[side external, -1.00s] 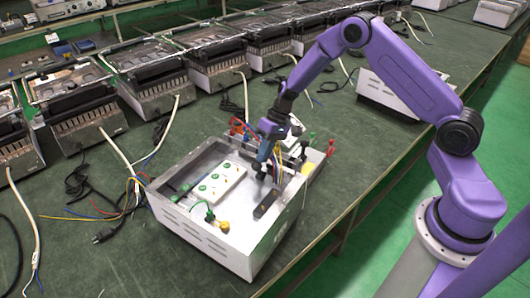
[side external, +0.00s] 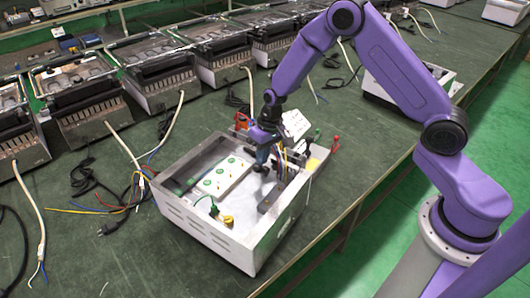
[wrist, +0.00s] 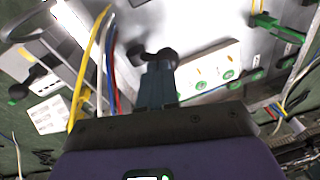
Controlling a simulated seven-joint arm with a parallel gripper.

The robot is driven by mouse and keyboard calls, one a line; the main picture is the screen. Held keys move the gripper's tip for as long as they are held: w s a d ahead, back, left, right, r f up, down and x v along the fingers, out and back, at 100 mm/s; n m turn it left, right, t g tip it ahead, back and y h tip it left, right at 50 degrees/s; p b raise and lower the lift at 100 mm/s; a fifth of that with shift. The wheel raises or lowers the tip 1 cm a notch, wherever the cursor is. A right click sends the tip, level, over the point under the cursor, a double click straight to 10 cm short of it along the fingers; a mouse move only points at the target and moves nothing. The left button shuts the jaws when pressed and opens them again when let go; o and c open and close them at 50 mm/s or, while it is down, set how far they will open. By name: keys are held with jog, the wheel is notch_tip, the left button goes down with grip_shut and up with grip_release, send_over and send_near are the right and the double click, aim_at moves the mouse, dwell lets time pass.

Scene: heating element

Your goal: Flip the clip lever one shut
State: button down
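The open white appliance housing (side external: 225,236) sits on the green bench. My gripper (side external: 262,153) points down into it near its back wall. In the wrist view its grey-blue fingers (wrist: 157,85) are close together. A black two-lobed part (wrist: 152,56) lies right at the fingertips; I cannot tell whether they touch it. Small handles show at the housing's back right, one red (side external: 336,143) and one green (side external: 317,134). Which part is clip lever one is not clear. A black lever-like piece with green (wrist: 36,80) shows at the left of the wrist view.
A white terminal block (side external: 221,179) with green dots lies inside the housing. Yellow, blue and red wires (wrist: 104,62) run close beside my fingers. A white labelled panel (side external: 295,123) stands behind. Loose cables (side external: 125,190) lie left; similar appliances (side external: 90,90) line the back.

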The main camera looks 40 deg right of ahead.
jog(key=shift+s+a+f+h, duration=0.2)
jog(key=shift+a+f+h, duration=0.05)
jog(key=shift+a+h, duration=0.35)
jog(key=shift+s+a+f, duration=0.15)
jog(key=shift+a+f, duration=0.15)
jog(key=shift+a, duration=0.3)
jog(key=shift+s+a+f, duration=0.2)
jog(key=shift+a+f, duration=0.45)
jog(key=shift+a, duration=0.1)
jog(key=shift+s+a+f, duration=0.15)
jog(key=shift+a+f, duration=0.5)
jog(key=shift+f, duration=0.1)
jog(key=shift+f, duration=0.15)
jog(key=s+a+r, duration=0.1)
jog(key=a+r, duration=0.1)
jog(key=r, duration=0.4)
jog(key=s+a+r, duration=0.2)
jog(key=a+r, duration=0.1)
jog(key=r, duration=0.3)
jog(key=shift+r, duration=0.3)
